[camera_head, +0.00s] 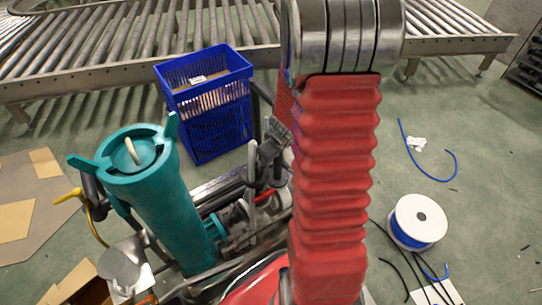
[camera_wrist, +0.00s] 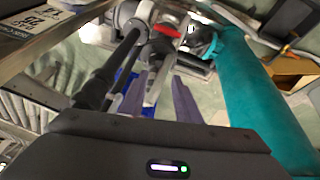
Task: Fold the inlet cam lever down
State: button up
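My gripper (camera_wrist: 159,77) is open in the wrist view, its two purple-grey fingers apart. A pale metal bar (camera_wrist: 158,88), perhaps the inlet cam lever, shows in the gap between them; I cannot tell whether it lies between the fingers or beyond them. Behind it is grey pipework with a red part (camera_wrist: 165,31) and a teal fitting (camera_wrist: 205,45). In the head view the pipework (camera_head: 238,212) lies right of the large teal cylinder (camera_head: 180,215), with a pale upright bar (camera_head: 251,170) over it. The red bellows hides what is behind it, and contact cannot be told.
The teal cylinder also stands on the right in the wrist view (camera_wrist: 262,95). A blue crate (camera_head: 215,125) stands behind the pipework, before a roller conveyor (camera_head: 130,70). A cable spool (camera_head: 418,220) and loose blue cable lie on the right floor. Cardboard (camera_head: 25,200) lies at left.

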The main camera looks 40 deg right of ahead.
jog(key=shift+c, duration=0.2)
jog(key=shift+r, duration=0.1)
jog(key=shift+c, duration=0.8)
jog(key=w+r+t+h, duration=0.1)
jog(key=r, duration=0.3)
jog(key=w+r+h, duration=0.1)
jog(key=w+r, duration=0.1)
jog(key=r, duration=0.1)
jog(key=w+r+t+h, duration=0.1)
jog(key=r, duration=0.3)
jog(key=shift+w+d+r+m+t, duration=0.25)
jog(key=shift+w+r+m+t, duration=0.05)
jog(key=shift+m, duration=0.1)
grip_shut()
jog(key=s+a+r+m+h, duration=0.1)
jog(key=s+a+r, duration=0.15)
jog(key=r, duration=0.45)
jog(key=s+a+r+m+h, duration=0.1)
jog(key=s+r+h, duration=0.15)
jog(key=r, duration=0.35)
jog(key=s+a+r+y, duration=0.1)
jog(key=s+a+y, duration=0.2)
jog(key=s+a, duration=0.4)
jog(key=s+a+r+n+g+y, duration=0.1)
jog(key=s+a+y, duration=0.3)
jog(key=s+a, duration=0.4)
jog(key=a, duration=0.5)
jog(key=shift+r, duration=0.3)
